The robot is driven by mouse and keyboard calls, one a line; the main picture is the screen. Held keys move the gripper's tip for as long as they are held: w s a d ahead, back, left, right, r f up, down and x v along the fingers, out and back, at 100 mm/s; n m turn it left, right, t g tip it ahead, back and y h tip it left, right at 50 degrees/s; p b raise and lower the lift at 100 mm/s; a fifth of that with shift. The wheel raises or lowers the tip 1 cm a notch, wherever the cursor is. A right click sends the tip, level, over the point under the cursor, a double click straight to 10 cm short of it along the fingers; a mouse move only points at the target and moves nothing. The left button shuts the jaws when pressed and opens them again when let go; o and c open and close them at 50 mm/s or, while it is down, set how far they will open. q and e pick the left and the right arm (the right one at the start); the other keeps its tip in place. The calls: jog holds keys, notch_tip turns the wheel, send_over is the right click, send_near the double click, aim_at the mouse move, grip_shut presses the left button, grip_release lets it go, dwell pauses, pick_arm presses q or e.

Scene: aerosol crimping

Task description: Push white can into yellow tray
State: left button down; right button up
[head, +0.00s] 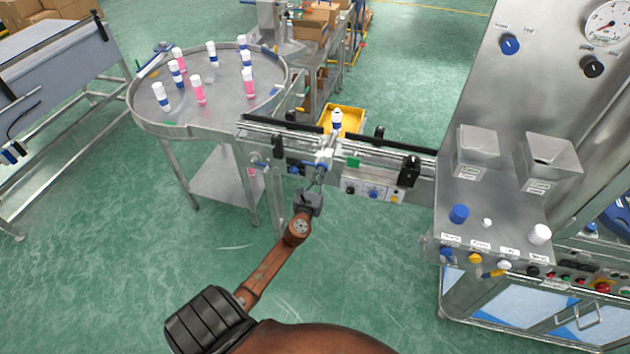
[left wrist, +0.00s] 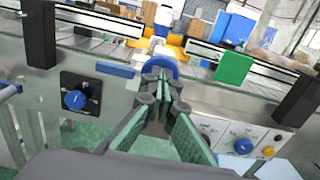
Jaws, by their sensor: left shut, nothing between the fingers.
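The white can (head: 337,123) has a blue band and stands upright on the far side of the conveyor, at the near edge of the yellow tray (head: 357,112). From here I cannot tell whether it is inside the tray or just in front of it. My left gripper (head: 319,178) is shut and empty at the near side of the conveyor, apart from the can. In the left wrist view its fingertips (left wrist: 160,78) are together in front of a rounded blue part (left wrist: 161,66). The yellow tray (left wrist: 177,40) shows behind, partly hidden. My right gripper is out of view.
The conveyor (head: 290,133) has rails and a control box (head: 372,191) on its near side. A round table (head: 222,98) with several pink and blue-banded cans stands at the left. A large steel machine (head: 500,195) stands at the right.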

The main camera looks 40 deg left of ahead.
pick_arm(q)
jog(key=v, duration=1.2)
jog(key=shift+s, duration=0.15)
jog(key=s+d+f+n+g+h, duration=0.1)
jog(key=s+f+n+g, duration=0.3)
jog(key=f, duration=0.9)
jog(key=s+d+f+n+g+h, duration=0.2)
jog(key=s+f+n, duration=0.4)
jog(key=f, duration=0.8)
jog(key=s+d+f+n+g+h, duration=0.15)
jog(key=s+f+n, duration=0.25)
jog(key=f, duration=0.9)
jog(key=s+d+f+n+g+h, duration=0.1)
jog(key=s+d+f+n+g, duration=0.1)
jog(key=s+d+f+n, duration=0.2)
jog(key=s+d+f+n+g+h+b, duration=0.1)
jog(key=s+d+f+n+g, duration=0.2)
jog(key=s, duration=1.5)
jog(key=s+d+f+n+g+h, duration=0.1)
jog(key=s+d+f+n+g, duration=0.1)
jog(key=s+d+f+n, duration=0.3)
jog(key=s+f+n, duration=0.3)
jog(key=s+f, duration=0.3)
jog(key=f, duration=0.3)
jog(key=shift+f, duration=0.35)
jog(key=shift+s+g+h, duration=0.1)
jog(key=shift+g+h, duration=0.15)
